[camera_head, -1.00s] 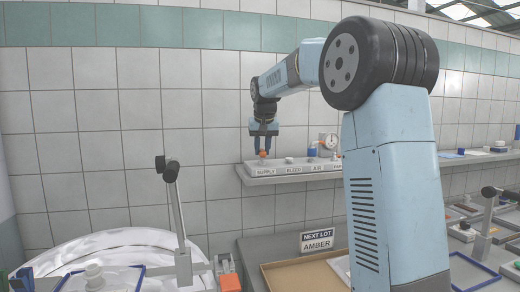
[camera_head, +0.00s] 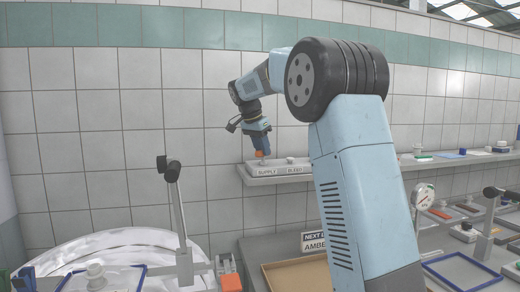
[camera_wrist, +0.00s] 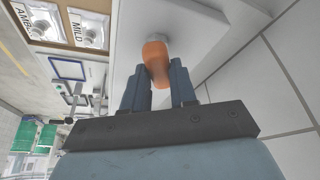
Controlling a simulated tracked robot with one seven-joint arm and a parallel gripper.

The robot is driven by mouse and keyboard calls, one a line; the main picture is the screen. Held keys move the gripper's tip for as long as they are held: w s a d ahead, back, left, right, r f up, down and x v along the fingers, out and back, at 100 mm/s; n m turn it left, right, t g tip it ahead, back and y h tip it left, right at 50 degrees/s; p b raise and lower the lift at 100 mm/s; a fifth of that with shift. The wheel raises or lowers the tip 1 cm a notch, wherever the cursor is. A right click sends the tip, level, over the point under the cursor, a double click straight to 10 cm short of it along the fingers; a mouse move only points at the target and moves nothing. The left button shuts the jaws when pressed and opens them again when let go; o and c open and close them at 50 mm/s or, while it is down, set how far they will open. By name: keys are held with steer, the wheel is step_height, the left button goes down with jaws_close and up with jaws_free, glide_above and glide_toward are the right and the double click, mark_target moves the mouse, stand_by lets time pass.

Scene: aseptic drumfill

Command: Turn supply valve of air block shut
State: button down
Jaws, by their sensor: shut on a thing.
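The supply valve is an orange knob (camera_head: 260,153) at the left end of the air block (camera_head: 277,168), above the SUPPLY label. My gripper (camera_head: 259,147) is over the knob, pointing down and tilted. In the wrist view, the orange knob (camera_wrist: 157,55) sits between the two blue fingers, and my gripper (camera_wrist: 158,80) is shut on it. The exact turn angle of the valve is hard to tell. A pale bleed knob (camera_head: 291,160) stands to the right of it, above the BLEED label. My arm hides the right part of the block.
The block stands on a wall shelf (camera_head: 262,181) close to the tiled wall. Below are a tan tray (camera_head: 290,275) and a NEXT LOT sign (camera_head: 313,241). A grey post with a black handle (camera_head: 173,175) rises at the left. A dial gauge (camera_head: 424,195) shows at the right.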

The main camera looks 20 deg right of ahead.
steer(key=m+g, duration=0.1)
steer(key=m, duration=0.2)
steer(key=m+g, duration=0.1)
steer(key=m, duration=0.1)
steer(key=shift+w+a+m+h, duration=0.2)
steer(key=shift+m+h, duration=0.1)
steer(key=shift+m, duration=0.1)
stand_by(0.4)
steer(key=c, duration=0.9)
jaws_free()
steer(key=shift+d, duration=0.1)
steer(key=shift+r, duration=0.1)
steer(key=v, duration=1.3)
steer(key=shift+w+a+r, duration=0.15)
steer(key=shift+w+a, duration=0.05)
